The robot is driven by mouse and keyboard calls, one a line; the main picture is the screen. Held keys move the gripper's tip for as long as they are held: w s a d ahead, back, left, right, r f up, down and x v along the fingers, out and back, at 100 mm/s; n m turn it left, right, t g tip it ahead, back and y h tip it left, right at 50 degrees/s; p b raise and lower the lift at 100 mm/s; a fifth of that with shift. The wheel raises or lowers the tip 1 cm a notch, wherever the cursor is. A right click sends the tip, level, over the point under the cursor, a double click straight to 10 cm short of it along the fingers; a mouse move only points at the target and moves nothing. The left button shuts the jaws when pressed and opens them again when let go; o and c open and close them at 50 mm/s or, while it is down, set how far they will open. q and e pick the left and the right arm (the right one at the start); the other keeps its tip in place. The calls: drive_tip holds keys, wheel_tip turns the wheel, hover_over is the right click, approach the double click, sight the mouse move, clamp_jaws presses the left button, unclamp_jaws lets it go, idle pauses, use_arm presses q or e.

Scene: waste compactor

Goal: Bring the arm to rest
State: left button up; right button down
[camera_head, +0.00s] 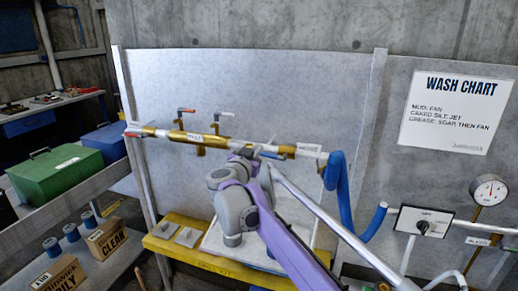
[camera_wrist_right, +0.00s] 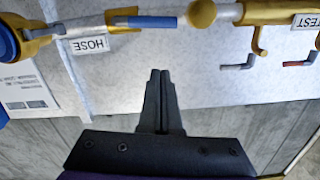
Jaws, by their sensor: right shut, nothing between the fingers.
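My right arm, purple with grey joints, reaches up from the bottom of the head view to in front of the pale wall panel (camera_head: 270,85). Its gripper (camera_head: 262,152) is small there and partly lost against the brass pipe. In the right wrist view my right gripper (camera_wrist_right: 160,73) shows clearly, its two black fingers together and empty. It points at the panel, apart from the pipe labelled HOSE (camera_wrist_right: 91,44) and TEST (camera_wrist_right: 306,20). My left gripper is not in view.
The brass pipe (camera_head: 225,141) with red and grey lever handles crosses the panel close to my right gripper. A blue hose (camera_head: 341,190) hangs to its right. A yellow-edged bench (camera_head: 205,259) lies below. A green box (camera_head: 55,172) and cardboard boxes (camera_head: 107,239) stand left. A gauge (camera_head: 489,190) is right.

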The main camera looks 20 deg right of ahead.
drive_tip(key=s+a+f+n+t+y, duration=0.1)
drive_tip(key=s+a+n+t+y, duration=0.3)
drive_tip(key=s+a+n+y, duration=0.45)
drive_tip(key=s+a+f+n+g+y+p, duration=0.25)
drive_tip(key=s+f+g+y, duration=0.2)
drive_tip(key=s+f, duration=0.55)
drive_tip(key=s+d+f+m+g+h, duration=0.1)
drive_tip(key=s+d+f+g, duration=0.2)
drive_tip(key=s+f, duration=0.7)
drive_tip(key=s+d+f+g+h, duration=0.1)
drive_tip(key=s+d+f+g, duration=0.2)
drive_tip(key=s+f, duration=0.7)
drive_tip(key=s+g, duration=0.2)
drive_tip(key=s, duration=0.2)
drive_tip(key=shift+d+m+h, duration=0.3)
drive_tip(key=shift+m+h, duration=0.1)
